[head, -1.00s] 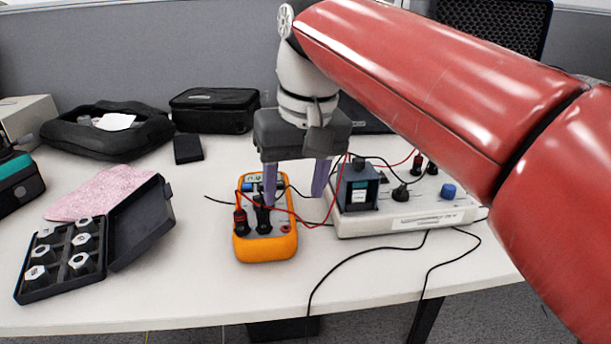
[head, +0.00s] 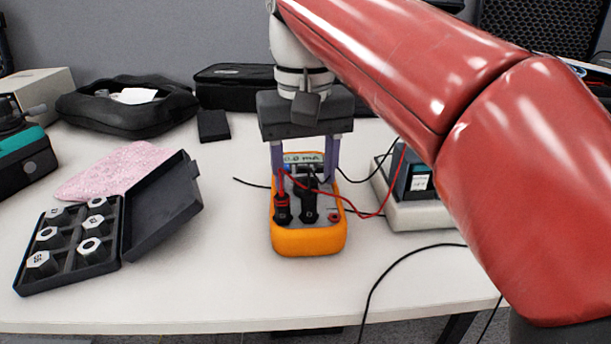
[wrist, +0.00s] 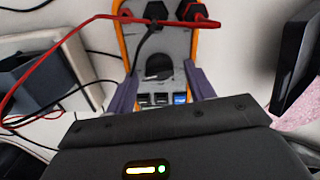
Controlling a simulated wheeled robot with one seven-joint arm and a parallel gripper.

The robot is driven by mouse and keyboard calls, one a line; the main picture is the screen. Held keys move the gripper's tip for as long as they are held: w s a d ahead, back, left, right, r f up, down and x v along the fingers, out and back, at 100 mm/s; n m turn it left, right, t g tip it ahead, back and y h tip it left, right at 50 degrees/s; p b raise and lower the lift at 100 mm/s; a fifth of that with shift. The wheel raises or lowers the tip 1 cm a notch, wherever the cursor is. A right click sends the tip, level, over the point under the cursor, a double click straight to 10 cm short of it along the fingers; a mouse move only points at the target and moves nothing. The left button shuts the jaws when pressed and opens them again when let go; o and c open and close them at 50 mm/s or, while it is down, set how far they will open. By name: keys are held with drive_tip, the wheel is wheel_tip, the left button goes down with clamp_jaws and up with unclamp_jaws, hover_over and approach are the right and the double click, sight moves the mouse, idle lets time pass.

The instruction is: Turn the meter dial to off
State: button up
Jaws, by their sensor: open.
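The orange multimeter (head: 308,241) lies on the white table in the middle of the head view. Its display at the top reads as a small mA value, partly hidden by my gripper. My gripper (head: 306,160) is open above the upper part of the meter, with a purple finger on each side. In the wrist view the fingers flank the meter face and the dark round dial (wrist: 159,67), with a row of buttons (wrist: 162,98) between them. I cannot read the dial's setting. Red and black probe plugs (head: 283,208) sit in the meter's lower sockets.
A red lead (head: 372,213) loops over the meter to the right. A light-coloured device box (head: 405,214) stands on the right, partly behind my arm. An open black case with several hex weights (head: 70,278) lies at left.

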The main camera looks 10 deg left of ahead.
drive_tip(key=shift+f, duration=0.2)
drive_tip(key=shift+c, duration=0.3)
drive_tip(key=c, duration=0.9)
drive_tip(key=shift+r, duration=0.1)
drive_tip(key=n+p, duration=0.3)
drive_tip(key=shift+r, duration=0.1)
drive_tip(key=shift+n+p, duration=1.45)
drive_tip(key=shift+n, duration=0.95)
drive_tip(key=shift+f, duration=0.2)
